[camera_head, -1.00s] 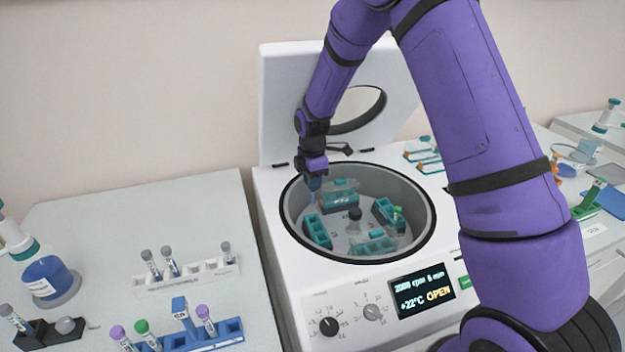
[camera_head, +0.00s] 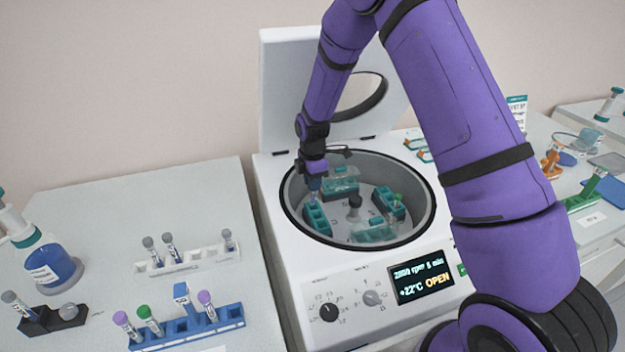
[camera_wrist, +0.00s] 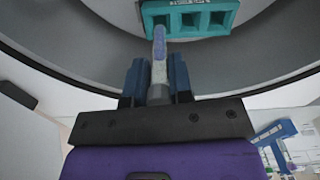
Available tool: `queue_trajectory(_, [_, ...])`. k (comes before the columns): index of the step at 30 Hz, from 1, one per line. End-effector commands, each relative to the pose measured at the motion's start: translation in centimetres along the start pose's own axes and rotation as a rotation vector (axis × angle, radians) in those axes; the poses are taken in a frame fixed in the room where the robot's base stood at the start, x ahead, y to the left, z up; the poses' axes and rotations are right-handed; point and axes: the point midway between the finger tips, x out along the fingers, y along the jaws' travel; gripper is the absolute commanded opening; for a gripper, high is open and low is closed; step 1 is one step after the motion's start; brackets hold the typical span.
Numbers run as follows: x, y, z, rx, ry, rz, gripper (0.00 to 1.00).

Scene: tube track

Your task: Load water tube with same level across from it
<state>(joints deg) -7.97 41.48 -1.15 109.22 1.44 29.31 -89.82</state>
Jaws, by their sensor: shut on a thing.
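My gripper (camera_head: 314,190) is inside the open centrifuge (camera_head: 335,290), above the left teal bucket (camera_head: 317,219). It is shut on a slim tube (camera_wrist: 158,50) with a pale cap between the blue fingers in the wrist view. The tube's far end reaches the edge of a teal bucket (camera_wrist: 188,18) with square holes; I cannot tell whether it has entered one. The back bucket (camera_head: 341,185) and front bucket (camera_head: 376,232) also show; the tube's liquid level is unclear.
The raised lid (camera_head: 290,90) stands behind the bowl, whose rim (camera_head: 290,222) surrounds my gripper. On the left bench are a white rack (camera_head: 190,262) with grey-capped tubes, a blue rack (camera_head: 225,318) with purple- and green-capped tubes, and a blue bottle (camera_head: 50,268).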

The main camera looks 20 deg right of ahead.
Motion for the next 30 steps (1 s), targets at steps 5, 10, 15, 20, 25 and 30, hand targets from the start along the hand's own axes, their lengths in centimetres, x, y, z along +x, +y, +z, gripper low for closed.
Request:
queue_trajectory(5, [0.02, 0.0, 0.01, 0.0, 0.0, 0.0, 0.07])
queue_trajectory(10, [0.13, 0.01, 0.02, -0.001, 0.0, 0.001, 0.07])
queue_trajectory(15, [0.15, 0.0, 0.01, 0.0, 0.0, 0.0, 0.07])
queue_trajectory(20, [0.34, 0.0, 0.04, 0.002, 0.001, 0.001, 0.07])
queue_trajectory(25, [0.34, 0.0, 0.01, 0.001, 0.0, 0.001, 0.07])
queue_trajectory(30, [0.49, -0.01, 0.01, 0.0, 0.0, 0.0, 0.07])
